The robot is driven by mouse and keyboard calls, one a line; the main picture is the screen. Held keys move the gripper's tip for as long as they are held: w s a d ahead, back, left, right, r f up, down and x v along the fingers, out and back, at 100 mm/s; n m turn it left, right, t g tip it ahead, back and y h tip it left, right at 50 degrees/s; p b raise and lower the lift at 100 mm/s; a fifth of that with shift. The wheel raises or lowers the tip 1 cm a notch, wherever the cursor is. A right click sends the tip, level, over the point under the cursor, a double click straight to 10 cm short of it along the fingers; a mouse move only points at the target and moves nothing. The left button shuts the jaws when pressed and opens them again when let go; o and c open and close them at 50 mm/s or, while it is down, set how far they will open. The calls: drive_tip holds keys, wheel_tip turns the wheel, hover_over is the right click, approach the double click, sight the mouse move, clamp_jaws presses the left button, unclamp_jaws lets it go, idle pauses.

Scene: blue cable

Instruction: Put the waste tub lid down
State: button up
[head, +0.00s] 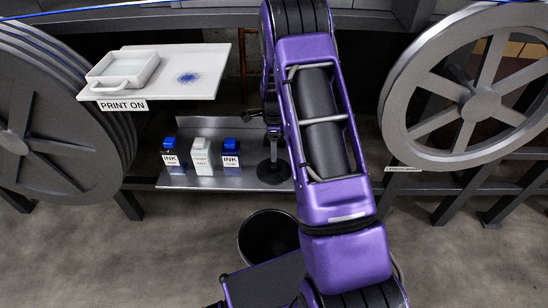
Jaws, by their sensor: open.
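The waste tub (268,238) is a dark round bin on the floor below the metal shelf, its open top showing and its right side behind my arm. A dark round disc, which looks like the waste tub lid (274,178), lies at the right end of the shelf, partly hidden by my arm. My gripper (272,154) points down just above the disc, small and dark. It is open; whether its fingers touch the disc's upright middle part I cannot tell.
The metal shelf (208,181) holds two blue-capped ink bottles (170,157) (231,155) and a white bottle (202,158) left of the disc. Above is a white board (205,62) with a tray (124,68) and blue mark. Large wheels (48,120) (473,100) flank the sides.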

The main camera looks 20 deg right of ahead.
wheel_tip(320, 180, up, 5)
drive_tip(key=shift+r, duration=0.15)
drive_tip(key=shift+p, duration=0.3)
